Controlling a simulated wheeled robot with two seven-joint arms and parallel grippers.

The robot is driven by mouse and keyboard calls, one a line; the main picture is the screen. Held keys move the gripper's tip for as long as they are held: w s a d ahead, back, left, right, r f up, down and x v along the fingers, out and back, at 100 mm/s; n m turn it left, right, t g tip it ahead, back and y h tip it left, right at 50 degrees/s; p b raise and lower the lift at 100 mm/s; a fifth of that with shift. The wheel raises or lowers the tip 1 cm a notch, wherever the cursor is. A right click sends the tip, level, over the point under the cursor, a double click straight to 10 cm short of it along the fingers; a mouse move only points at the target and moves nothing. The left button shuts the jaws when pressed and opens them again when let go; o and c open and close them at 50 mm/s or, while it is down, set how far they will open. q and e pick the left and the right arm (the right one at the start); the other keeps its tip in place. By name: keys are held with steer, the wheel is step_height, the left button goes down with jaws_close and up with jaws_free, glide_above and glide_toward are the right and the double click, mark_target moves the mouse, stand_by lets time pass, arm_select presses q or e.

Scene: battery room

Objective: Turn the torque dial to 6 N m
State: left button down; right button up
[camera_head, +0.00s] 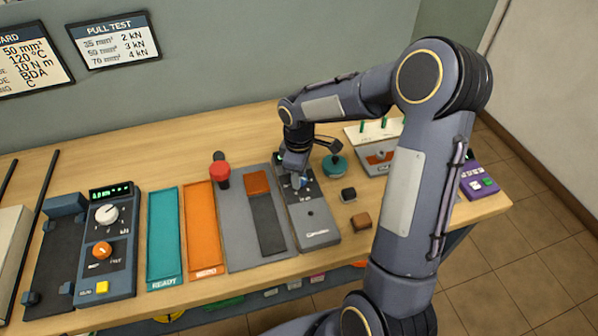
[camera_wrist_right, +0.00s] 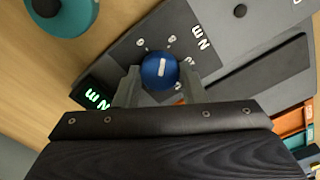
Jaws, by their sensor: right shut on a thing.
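The torque dial is a round blue knob (camera_wrist_right: 160,71) with a short white pointer line, set on a dark grey unit (camera_head: 318,225). The pointer runs nearly up and down in the right wrist view. Numbers stand around the knob, too small to read surely. A small display (camera_wrist_right: 94,98) with green characters sits beside it, partly cut off and not readable. My right gripper (camera_wrist_right: 160,84) has one finger on each side of the knob and is shut on it; it also shows from above in the head view (camera_head: 297,177). My left gripper is not in view.
A teal round thing (camera_head: 335,166) stands close right of my right gripper. Black (camera_head: 348,194) and brown (camera_head: 361,221) blocks lie right of the unit. A grey plate (camera_head: 233,240), orange tray (camera_head: 208,250), teal tray (camera_head: 163,255) and control box (camera_head: 108,264) stand left.

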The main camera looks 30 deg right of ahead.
steer(key=n, duration=0.4)
steer(key=shift+r+n+p, duration=0.1)
steer(key=shift+n+p, duration=0.2)
steer(key=shift+p, duration=0.1)
steer(key=n+p, duration=0.1)
steer(key=n, duration=0.3)
steer(key=shift+n, duration=0.4)
steer(key=o, duration=1)
step_height(320, 180, up, 8)
steer(key=shift+f+b, duration=0.2)
steer(key=shift+b, duration=0.1)
